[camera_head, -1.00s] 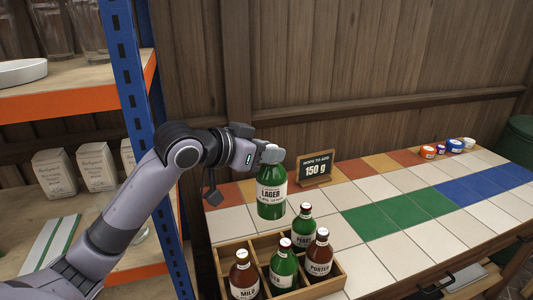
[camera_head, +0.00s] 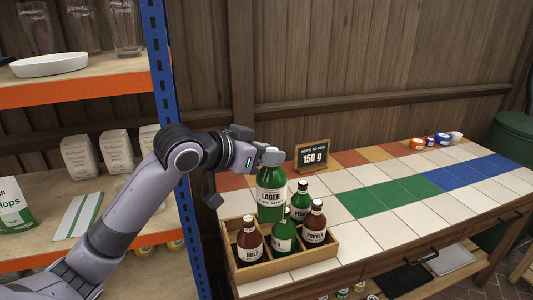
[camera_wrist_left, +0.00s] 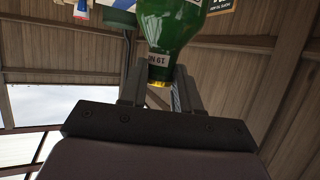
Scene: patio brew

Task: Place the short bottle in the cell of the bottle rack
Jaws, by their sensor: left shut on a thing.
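My left gripper (camera_head: 268,157) is shut on the neck of a short green bottle (camera_head: 271,192) labelled LAGER and holds it upright. The bottle is over or behind the back of the wooden bottle rack (camera_head: 261,272); whether it touches the rack I cannot tell. The green bottle also shows in the left wrist view (camera_wrist_left: 168,25), between the fingers. The rack holds a brown MILK bottle (camera_head: 250,240), a green bottle (camera_head: 284,232), a brown PORTER bottle (camera_head: 315,224) and another green bottle (camera_head: 300,200) behind. The back left cell is partly hidden. My right gripper is not in view.
A sign reading 150 g (camera_head: 313,157) stands behind the rack. Small jars (camera_head: 430,141) sit at the far right of the tiled counter (camera_head: 395,230), whose middle is clear. A blue-posted shelf (camera_head: 163,80) stands close on the left.

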